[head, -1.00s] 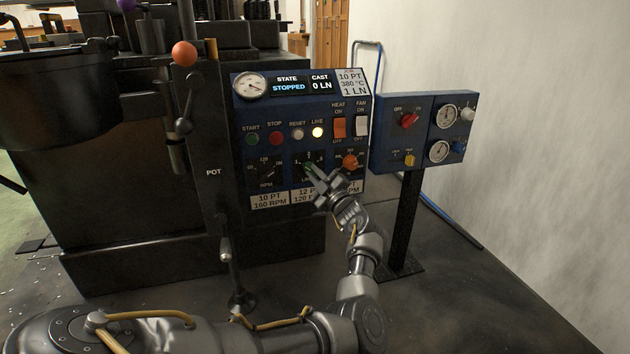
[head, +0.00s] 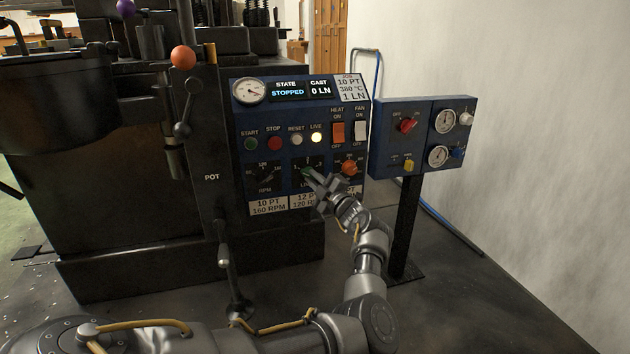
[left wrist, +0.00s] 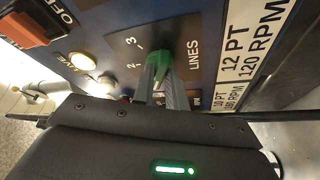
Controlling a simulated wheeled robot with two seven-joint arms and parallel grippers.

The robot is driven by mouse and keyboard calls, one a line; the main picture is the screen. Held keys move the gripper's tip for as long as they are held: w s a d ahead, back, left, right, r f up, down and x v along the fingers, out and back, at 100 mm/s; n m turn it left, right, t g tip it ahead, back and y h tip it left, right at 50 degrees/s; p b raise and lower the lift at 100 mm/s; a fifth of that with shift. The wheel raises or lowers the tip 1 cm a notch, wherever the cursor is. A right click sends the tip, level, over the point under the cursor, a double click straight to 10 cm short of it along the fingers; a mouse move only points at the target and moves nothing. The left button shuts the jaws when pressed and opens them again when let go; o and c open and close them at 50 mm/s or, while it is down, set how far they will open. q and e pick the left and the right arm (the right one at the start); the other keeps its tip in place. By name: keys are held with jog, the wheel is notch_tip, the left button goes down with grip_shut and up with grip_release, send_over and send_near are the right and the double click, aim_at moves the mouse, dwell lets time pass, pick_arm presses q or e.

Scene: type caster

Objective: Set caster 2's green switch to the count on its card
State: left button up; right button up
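The casting machine's blue panel (head: 290,125) carries a green switch (head: 306,171) with a LINES dial numbered around it. My left gripper (head: 314,179) is at this switch. In the left wrist view the green switch (left wrist: 161,60) sits between my two closely spaced fingers (left wrist: 160,82), which appear shut on it. Figures 2 and 3 show beside it; its pointing direction is hard to tell. The card (head: 350,88) at the panel's top right reads 10 PT, 380 °C, 1 LN. The display (head: 302,88) reads STOPPED and CAST 0 LN. My right gripper is not in view.
An orange knob (head: 349,168) is close right of my gripper, and a black RPM dial (head: 265,176) is to the left. Heat (head: 338,132) and fan (head: 361,132) rocker switches lie above. A smaller blue box (head: 420,135) on a post stands right. Floor right is clear.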

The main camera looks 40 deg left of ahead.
pick_arm(q)
jog(key=o, duration=0.4)
jog(key=shift+c, duration=0.2)
